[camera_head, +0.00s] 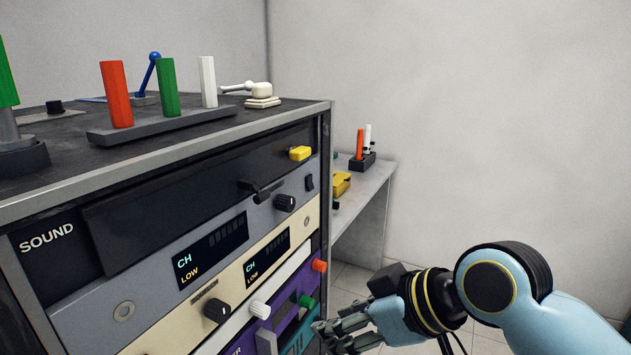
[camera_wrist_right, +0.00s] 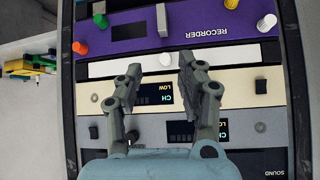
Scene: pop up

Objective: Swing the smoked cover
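The smoked cover (camera_head: 170,195) is a long dark panel across the front of the top unit, marked SOUND, in the head view. A small black handle (camera_head: 262,189) sticks out near its right lower edge. I cannot tell for sure whether the cover is fully down. My right gripper (camera_head: 338,332) is low, in front of the rack's lower right side, apart from the cover. In the right wrist view the right gripper (camera_wrist_right: 160,75) has its fingers spread with nothing between them, facing the cream and white panels. My left gripper is in neither view.
Below the cover are a grey panel (camera_head: 155,285) with a knob and CH display, a cream panel (camera_head: 165,345) and a purple recorder unit (camera_wrist_right: 170,30). Coloured pegs in a grey holder (camera_head: 165,125) stand on the rack top. A side table (camera_head: 362,195) stands behind right.

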